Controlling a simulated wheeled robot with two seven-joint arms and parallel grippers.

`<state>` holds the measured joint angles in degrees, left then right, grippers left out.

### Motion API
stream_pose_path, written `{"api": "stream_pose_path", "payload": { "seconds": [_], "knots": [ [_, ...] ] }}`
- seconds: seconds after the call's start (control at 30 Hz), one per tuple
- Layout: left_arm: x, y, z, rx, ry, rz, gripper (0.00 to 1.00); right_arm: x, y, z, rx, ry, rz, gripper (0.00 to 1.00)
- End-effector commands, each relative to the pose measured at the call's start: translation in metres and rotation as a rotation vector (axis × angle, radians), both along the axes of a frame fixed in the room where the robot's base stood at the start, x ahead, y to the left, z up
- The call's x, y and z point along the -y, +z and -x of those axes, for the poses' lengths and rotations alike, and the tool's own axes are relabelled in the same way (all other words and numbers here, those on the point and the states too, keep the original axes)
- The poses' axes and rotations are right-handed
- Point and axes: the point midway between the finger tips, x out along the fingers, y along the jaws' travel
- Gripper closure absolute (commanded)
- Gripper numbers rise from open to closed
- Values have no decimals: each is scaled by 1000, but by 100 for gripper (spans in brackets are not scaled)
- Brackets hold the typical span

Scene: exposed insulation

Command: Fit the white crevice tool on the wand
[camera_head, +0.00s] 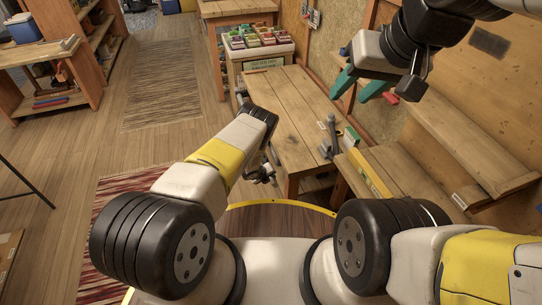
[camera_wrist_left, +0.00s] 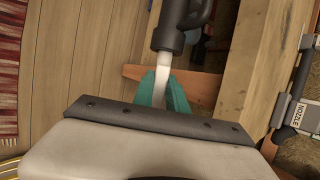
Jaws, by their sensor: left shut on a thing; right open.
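In the left wrist view, the teal fingers of my left gripper (camera_wrist_left: 165,92) are shut on a narrow white piece (camera_wrist_left: 163,68), which looks like the white crevice tool. Its far end meets a dark grey tube (camera_wrist_left: 170,38) with a looped side part; I cannot tell whether that tube is the tool's collar or the wand. In the head view, a small dark part (camera_head: 264,174) shows by my left wrist, left of the bench, and the fingers are mostly hidden. My right gripper (camera_head: 362,86) is open and empty, high at the right, above the bench.
The wooden bench (camera_head: 290,95) has a dark grey fitting (camera_head: 332,132) at its right edge. A dark grey piece labelled NOZZLE (camera_wrist_left: 293,112) shows in the left wrist view. A lower wooden step (camera_head: 400,165) stands at the right. Floor is free left of the bench.

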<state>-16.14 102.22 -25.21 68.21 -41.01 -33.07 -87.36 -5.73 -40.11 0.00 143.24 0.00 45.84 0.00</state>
Motion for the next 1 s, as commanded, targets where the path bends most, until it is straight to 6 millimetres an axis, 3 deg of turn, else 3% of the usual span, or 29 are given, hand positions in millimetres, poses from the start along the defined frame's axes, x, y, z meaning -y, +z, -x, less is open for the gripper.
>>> {"api": "stream_pose_path", "payload": {
  "seconds": [0.77, 0.8, 0.9, 1.0],
  "knots": [
    [-6, 0, -19, 1, 0, 1, 100, 0, 0, 0, 0, 0, 0, 57],
    [-6, 0, -19, 0, 0, 1, 77, 0, 0, 0, 0, 0, 0, 57],
    [-6, 0, -18, 0, 0, 1, 57, 0, 0, 0, 0, 0, 0, 57],
    [-6, 0, -18, 0, 0, 1, 57, 0, 0, 0, 0, 0, 0, 57]
  ]
}}
